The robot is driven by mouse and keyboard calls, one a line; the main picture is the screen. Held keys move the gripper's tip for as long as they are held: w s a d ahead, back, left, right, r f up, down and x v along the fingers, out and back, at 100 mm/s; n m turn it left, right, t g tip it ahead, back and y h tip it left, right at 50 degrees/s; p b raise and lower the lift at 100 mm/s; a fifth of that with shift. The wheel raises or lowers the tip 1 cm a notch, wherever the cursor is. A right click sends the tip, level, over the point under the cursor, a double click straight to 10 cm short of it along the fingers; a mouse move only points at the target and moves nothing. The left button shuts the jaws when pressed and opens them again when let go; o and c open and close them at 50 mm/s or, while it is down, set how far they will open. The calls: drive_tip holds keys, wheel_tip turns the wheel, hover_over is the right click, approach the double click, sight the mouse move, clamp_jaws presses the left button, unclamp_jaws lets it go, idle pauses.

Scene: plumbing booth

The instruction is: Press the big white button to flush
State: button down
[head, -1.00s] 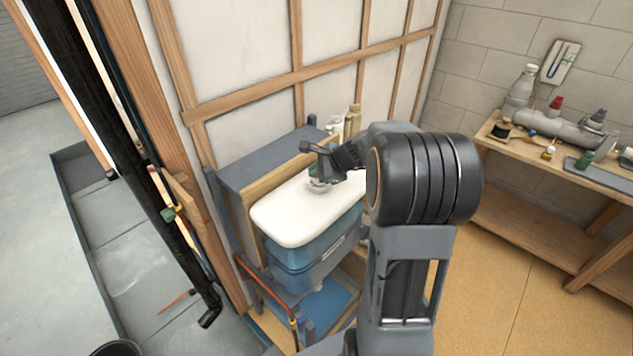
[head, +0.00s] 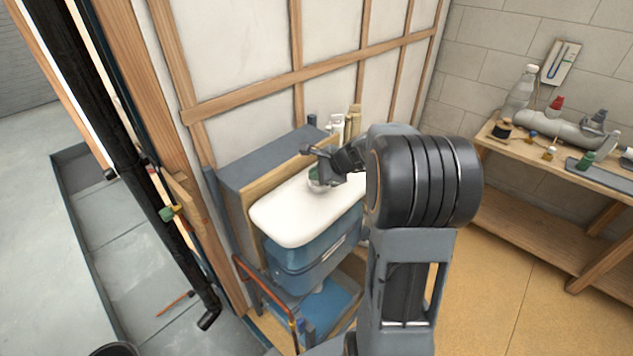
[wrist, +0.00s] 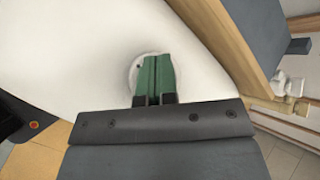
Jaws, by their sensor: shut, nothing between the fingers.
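The white tank lid (head: 283,222) lies flat on top of the blue tank (head: 308,258) in the head view. The round white button (wrist: 136,68) shows on the lid in the wrist view. My gripper (wrist: 156,62) is shut and empty, with its green fingertips over the button and hiding much of it. In the head view my gripper (head: 316,178) reaches down to the lid's far part. I cannot tell whether the fingertips touch the button or whether it is pressed in.
A grey box-like ledge with a wooden board (head: 262,182) stands behind the lid. Small bottles (head: 352,122) stand behind my gripper. A wooden workbench (head: 540,160) with pipe and tools is at the right. Black pipes (head: 150,190) run down at the left.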

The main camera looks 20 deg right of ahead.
sight(317, 182)
drive_tip(key=shift+f+b, duration=0.35)
drive_tip(key=shift+f, duration=0.05)
drive_tip(key=shift+r, duration=0.15)
idle(0.4)
drive_tip(key=shift+r+p, duration=0.75)
drive_tip(key=shift+r, duration=0.1)
wheel_tip(317, 182, up, 5)
drive_tip(key=p, duration=0.4)
idle(0.7)
